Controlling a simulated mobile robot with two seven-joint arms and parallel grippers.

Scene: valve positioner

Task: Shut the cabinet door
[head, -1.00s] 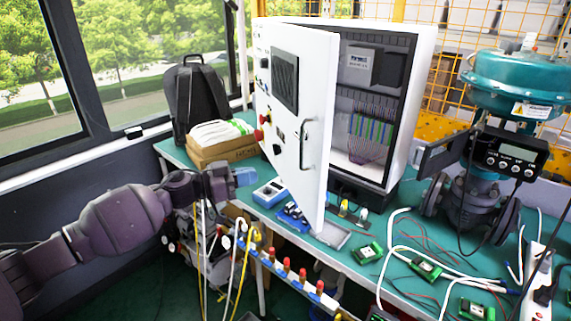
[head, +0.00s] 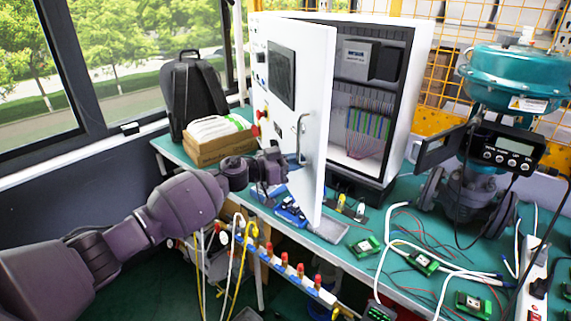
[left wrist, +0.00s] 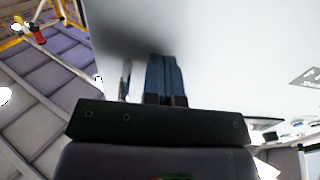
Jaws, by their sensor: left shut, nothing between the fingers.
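The white cabinet door (head: 313,130) stands ajar, with a dark screen and a metal handle (head: 301,138) on its outer face. The cabinet body (head: 412,95) is open on its right part, showing wiring and terminals inside. My left gripper (head: 290,180) is at the lower part of the door's outer face, below the handle. In the left wrist view its blue fingers (left wrist: 164,78) are together and empty, close against the pale door surface (left wrist: 230,60). Whether they touch it I cannot tell. My right gripper is not in view.
A green table (head: 330,258) holds the cabinet, with circuit boards (head: 422,262), cables and a grey tray (head: 328,229) in front. A teal valve actuator (head: 512,75) stands at the right. A backpack (head: 192,92) and a cardboard box (head: 222,146) stand at the left.

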